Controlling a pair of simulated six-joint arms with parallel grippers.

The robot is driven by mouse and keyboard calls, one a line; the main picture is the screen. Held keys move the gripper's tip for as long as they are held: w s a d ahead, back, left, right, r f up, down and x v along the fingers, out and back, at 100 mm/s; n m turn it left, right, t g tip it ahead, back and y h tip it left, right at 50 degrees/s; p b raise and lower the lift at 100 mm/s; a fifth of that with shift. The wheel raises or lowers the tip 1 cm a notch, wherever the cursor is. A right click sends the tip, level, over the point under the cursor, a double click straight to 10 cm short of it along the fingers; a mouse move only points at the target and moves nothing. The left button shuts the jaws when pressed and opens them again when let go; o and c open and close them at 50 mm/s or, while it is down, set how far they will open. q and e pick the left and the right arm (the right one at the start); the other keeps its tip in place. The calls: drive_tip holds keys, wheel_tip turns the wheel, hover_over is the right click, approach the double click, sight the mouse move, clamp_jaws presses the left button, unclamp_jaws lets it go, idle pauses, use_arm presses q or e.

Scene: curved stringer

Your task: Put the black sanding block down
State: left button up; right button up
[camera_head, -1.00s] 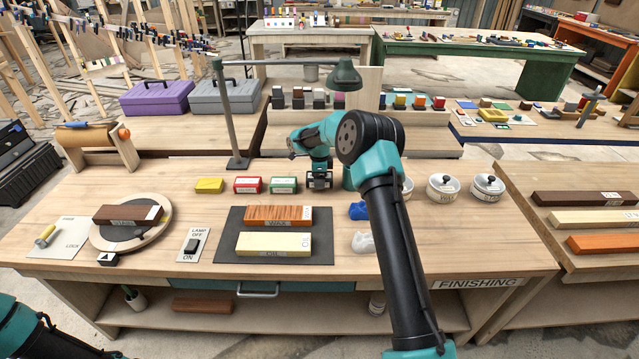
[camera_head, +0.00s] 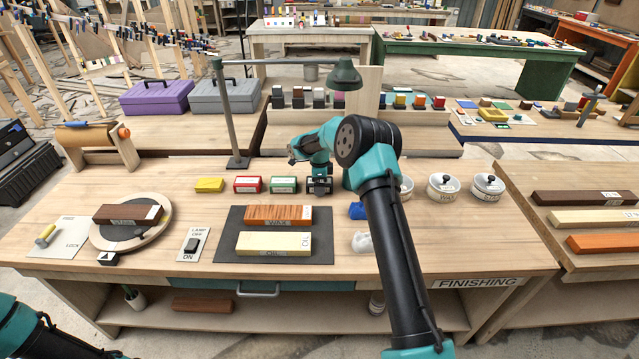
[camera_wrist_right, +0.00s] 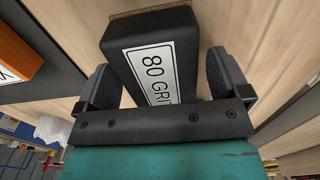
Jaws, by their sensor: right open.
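The black sanding block (camera_head: 320,187) stands on the bench at the right end of the row of colored blocks, partly hidden by my right gripper. In the head view my right gripper (camera_head: 318,178) is right over the block. Only part of my left arm shows at the lower left; its gripper is out of frame.
Green (camera_head: 283,184), red (camera_head: 247,184) and yellow (camera_head: 209,185) blocks stand left of it. A lamp (camera_head: 345,75) arches behind. A dark mat (camera_head: 225,245) with two stringer pieces lies in front.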

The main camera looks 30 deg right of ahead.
drive_tip(key=shift+r, duration=0.1)
wheel_tip(320, 180, up, 12)
idle(0.6)
idle(0.5)
